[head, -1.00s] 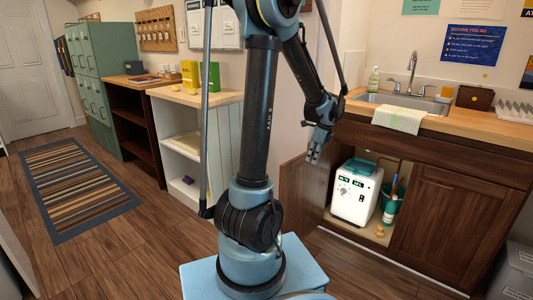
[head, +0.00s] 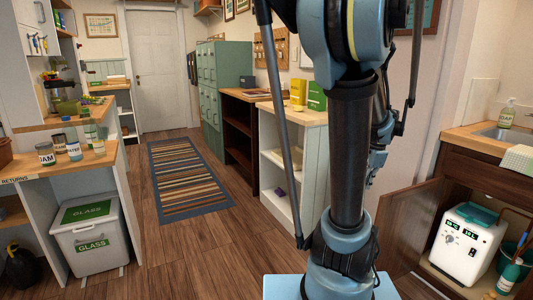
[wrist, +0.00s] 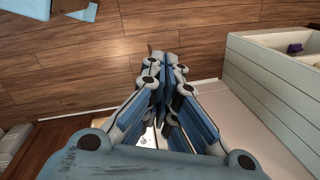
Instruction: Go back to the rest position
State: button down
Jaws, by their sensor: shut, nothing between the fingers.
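My gripper (wrist: 165,72) shows in the wrist view with its fingers together and nothing between them. It hangs above the wooden floor (wrist: 190,35), with a white shelf unit (wrist: 275,90) at the right of the picture. In the head view my arm stands upright right of the middle. It mostly hides the lower arm, and I cannot make out the fingertips there.
At the right, a cabinet door (head: 412,230) stands open beside a white machine (head: 465,242) under the sink. The white shelf (head: 285,170) is close behind my arm. A glass bin (head: 92,240) stands at left. Floor around the striped rug (head: 188,178) is clear.

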jog(key=s+a+f+n, duration=0.2)
jog(key=s+a+n, duration=0.4)
jog(key=a+n, duration=0.2)
jog(key=s+a+f+n, duration=0.3)
jog(key=s+a+n, duration=0.4)
jog(key=a+n, duration=0.1)
jog(key=shift+f+t+h, duration=0.3)
jog(key=shift+f+h, duration=0.05)
jog(key=shift+h, duration=0.05)
jog(key=shift+a+n, duration=0.1)
jog(key=shift+n, duration=0.2)
